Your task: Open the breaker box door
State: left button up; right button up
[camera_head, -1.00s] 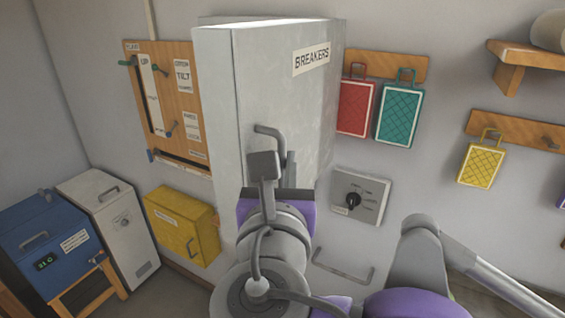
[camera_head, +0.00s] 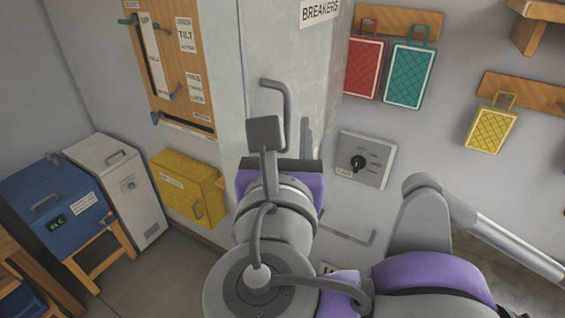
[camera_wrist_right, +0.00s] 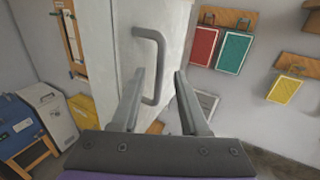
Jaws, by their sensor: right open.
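The breaker box (camera_head: 262,45) is a tall grey-white cabinet labelled BREAKERS on its front door (camera_head: 320,60). The door appears shut. A grey bar handle (camera_head: 286,98) stands upright near the door's left edge; it also shows in the right wrist view (camera_wrist_right: 160,58). My right gripper (camera_wrist_right: 158,80) is open, its two fingers pointing at the door with the handle between them in the wrist picture. In the head view the right gripper (camera_head: 295,140) is partly hidden by its own wrist. I cannot tell whether it touches the handle. My left gripper is not in view.
A switch panel (camera_head: 375,172) is on the wall right of the box, with red (camera_head: 364,68) and teal (camera_head: 408,78) hanging tags above. A yellow box (camera_head: 183,185) and a wooden lever panel (camera_head: 170,60) are at the left. A low wall bar (camera_head: 345,236) is below the switch panel.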

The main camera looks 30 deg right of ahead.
jog(key=v, duration=0.7)
jog(key=shift+s+a+b, duration=0.2)
jog(key=shift+s+b, duration=0.1)
jog(key=shift+b, duration=0.1)
dwell(0.3)
jog(key=w+d+f+m+g+y, duration=0.1)
jog(key=f+m+g+y, duration=0.3)
jog(key=f+m, duration=1)
jog(key=w+d+f+m+g+y, duration=0.2)
jog(key=f+m+g+y, duration=0.3)
jog(key=f+m, duration=1)
notch_tip(320, 180, down, 16)
jog(key=shift+w+f+y, duration=0.15)
jog(key=shift+w+y, duration=0.2)
jog(key=shift+y, duration=0.05)
jog(key=shift+d, duration=0.15)
